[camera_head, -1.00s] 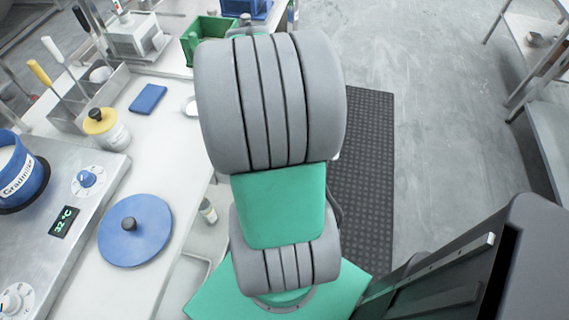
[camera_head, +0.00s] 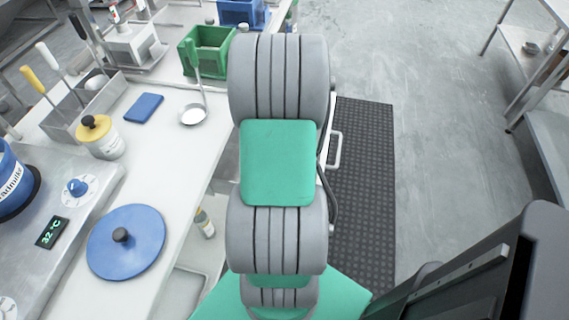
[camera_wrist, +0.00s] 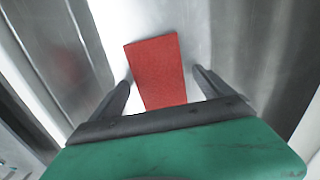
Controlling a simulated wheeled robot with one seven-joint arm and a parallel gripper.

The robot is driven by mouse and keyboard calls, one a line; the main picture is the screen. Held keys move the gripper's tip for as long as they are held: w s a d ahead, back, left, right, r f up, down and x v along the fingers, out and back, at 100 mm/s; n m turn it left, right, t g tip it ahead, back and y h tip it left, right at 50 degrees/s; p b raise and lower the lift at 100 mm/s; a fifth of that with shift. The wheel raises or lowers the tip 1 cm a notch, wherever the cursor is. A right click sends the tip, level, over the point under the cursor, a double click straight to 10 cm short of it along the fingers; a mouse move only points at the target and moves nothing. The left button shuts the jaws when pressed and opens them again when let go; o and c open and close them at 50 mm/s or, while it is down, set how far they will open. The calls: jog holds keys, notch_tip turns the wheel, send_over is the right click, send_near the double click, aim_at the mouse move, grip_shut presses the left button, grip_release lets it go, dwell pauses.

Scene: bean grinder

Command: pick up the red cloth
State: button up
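The red cloth (camera_wrist: 158,70) is a flat red rectangle in the middle of the wrist view. It lies on a pale, shiny surface. My gripper (camera_wrist: 161,85) is open, with one dark finger on each side of the cloth's near part. The fingers look apart from the cloth, and I cannot tell how far above it they are. The near end of the cloth is hidden behind the gripper body. In the head view my arm hides the gripper, and the cloth does not show.
Metal walls flank the cloth in the wrist view. In the head view, the white counter (camera_head: 165,150) at left holds a blue lid (camera_head: 126,243), a yellow-topped jar (camera_head: 101,138), a ladle (camera_head: 194,114), a blue block (camera_head: 144,107) and a green bin (camera_head: 208,52).

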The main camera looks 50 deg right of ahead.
jog(key=c, duration=1.4)
jog(key=shift+o, duration=0.2)
